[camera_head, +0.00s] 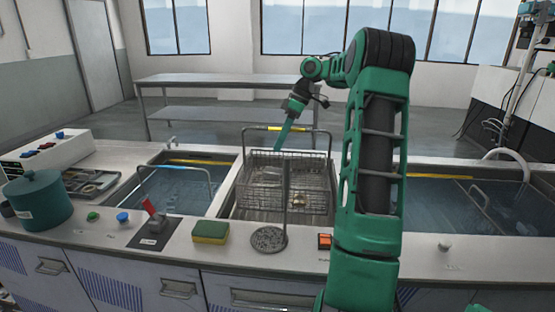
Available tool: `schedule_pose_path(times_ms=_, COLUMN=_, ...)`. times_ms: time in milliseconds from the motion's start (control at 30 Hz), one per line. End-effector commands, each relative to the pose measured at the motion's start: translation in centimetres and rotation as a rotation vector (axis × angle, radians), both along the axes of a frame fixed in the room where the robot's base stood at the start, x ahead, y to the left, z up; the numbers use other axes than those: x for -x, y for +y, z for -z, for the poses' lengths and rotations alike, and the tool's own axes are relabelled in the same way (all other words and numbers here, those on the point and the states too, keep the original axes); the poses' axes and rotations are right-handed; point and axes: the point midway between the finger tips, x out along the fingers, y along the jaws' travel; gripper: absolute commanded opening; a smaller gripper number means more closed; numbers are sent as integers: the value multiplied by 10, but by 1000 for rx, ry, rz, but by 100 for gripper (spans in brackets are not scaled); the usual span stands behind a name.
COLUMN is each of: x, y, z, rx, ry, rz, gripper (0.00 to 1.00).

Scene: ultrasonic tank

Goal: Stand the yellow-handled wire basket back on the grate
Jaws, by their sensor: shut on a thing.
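The wire basket (262,187) is in the middle bay of the counter, roughly upright, with some small items inside. Its tall handle rises above the rim, with a yellow grip (277,129) on the top bar. My gripper (281,143) reaches down from behind at that bar and is shut on the handle; the fingertips are small and partly unclear. The bay floor, which looks like the grate (244,214), shows in front of and beside the basket. I cannot tell whether the basket's bottom touches it. My arm covers the area right of the basket.
A water-filled left tank (175,195) has a metal handle and a yellow bar. A right tank (435,205) lies beyond my arm. A sponge (210,232), round drain plate (269,239) with an upright rod, and red lever (150,207) stand along the front. A green pot (38,203) is left.

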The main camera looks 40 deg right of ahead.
Motion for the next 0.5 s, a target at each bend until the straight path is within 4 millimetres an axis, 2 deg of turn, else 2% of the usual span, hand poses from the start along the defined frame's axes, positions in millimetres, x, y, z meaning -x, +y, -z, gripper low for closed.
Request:
schedule_pose_path(times_ms=267, x=-1, y=1, z=15, rx=1, ry=0, rz=-1, gripper=0)
schedule_pose_path(times_ms=500, x=-1, y=1, z=41, rx=0, ry=1, rz=-1, gripper=0)
